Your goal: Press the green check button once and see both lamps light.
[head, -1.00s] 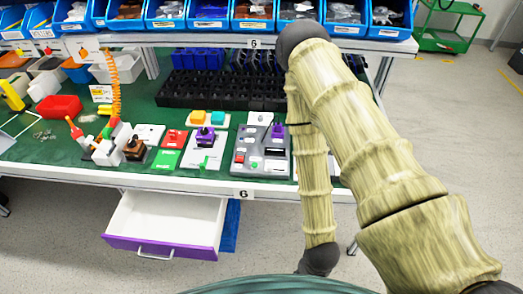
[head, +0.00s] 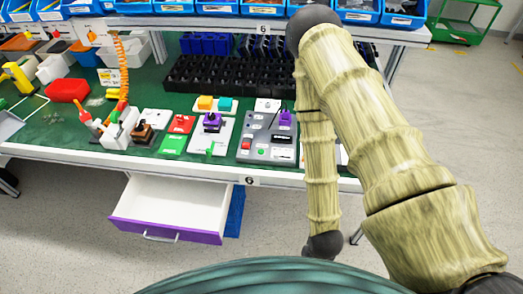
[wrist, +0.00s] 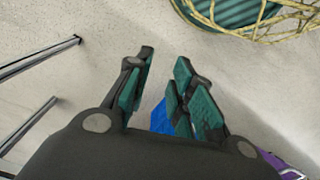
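A grey panel (head: 254,133) lies on the green bench top. It carries a purple rotary knob (head: 285,117), a red button (head: 246,144) and a small green button (head: 262,152); a check mark on it is too small to read. I cannot pick out the two lamps or tell whether they are lit. My gripper (wrist: 167,92) shows in the wrist view, fingers apart and empty, above the floor. It is out of sight in the head view, away from the panel, with my forearm hanging in front of the bench.
An open drawer (head: 178,207) with a purple front juts out below the bench. A blue bin (head: 235,212) is beside it. Left of the panel stand a white plate with another purple knob (head: 212,121) and a red box (head: 67,90). A black rack (head: 230,90) lies behind.

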